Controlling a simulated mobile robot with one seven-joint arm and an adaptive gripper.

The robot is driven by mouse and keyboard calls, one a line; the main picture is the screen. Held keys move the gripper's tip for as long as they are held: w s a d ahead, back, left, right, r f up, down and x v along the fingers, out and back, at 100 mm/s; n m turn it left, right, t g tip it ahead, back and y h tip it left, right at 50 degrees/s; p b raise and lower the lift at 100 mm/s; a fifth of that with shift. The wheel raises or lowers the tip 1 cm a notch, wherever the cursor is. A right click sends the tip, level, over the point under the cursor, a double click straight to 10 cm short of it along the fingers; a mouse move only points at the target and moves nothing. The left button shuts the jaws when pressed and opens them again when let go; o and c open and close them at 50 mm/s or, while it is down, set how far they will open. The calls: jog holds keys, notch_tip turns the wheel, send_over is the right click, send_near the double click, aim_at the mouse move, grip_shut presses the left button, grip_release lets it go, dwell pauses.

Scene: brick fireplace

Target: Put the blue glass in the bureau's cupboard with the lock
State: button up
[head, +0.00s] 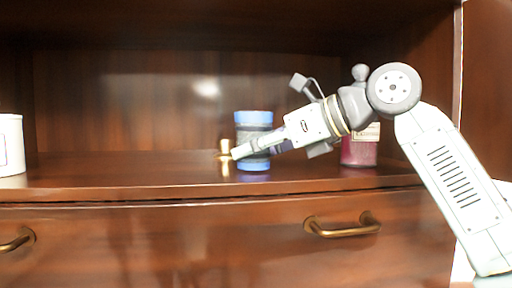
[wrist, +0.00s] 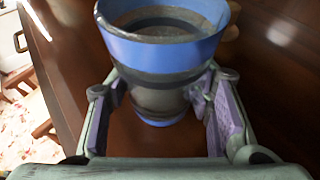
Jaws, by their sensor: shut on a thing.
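The blue glass (head: 254,118) has blue bands at its rim and base and a greyish middle. It is upright inside the bureau's open compartment (head: 130,178). My gripper (head: 245,152) reaches in from the right and is shut on the glass's lower half. In the wrist view the glass (wrist: 160,52) sits between the two purple finger pads. I cannot tell whether its base touches the shelf. A small brass-coloured object (head: 225,148), possibly the lock, stands just left of the glass, partly hidden by my fingertips.
A white container (head: 11,145) stands at the compartment's far left. A dark red jar (head: 360,152) stands at the right behind my arm. Drawers with brass handles (head: 343,229) lie below the shelf edge. The shelf between the white container and the brass object is clear.

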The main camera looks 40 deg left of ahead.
jog(key=shift+f, duration=0.15)
jog(key=o, duration=1.4)
jog(key=shift+c, duration=0.2)
jog(key=shift+d+r, duration=0.1)
jog(key=shift+r, duration=0.15)
jog(key=b+v, duration=0.1)
jog(key=v, duration=1)
jog(key=shift+d+r+b, duration=0.15)
jog(key=shift+d+b, duration=0.2)
jog(key=shift+d, duration=0.05)
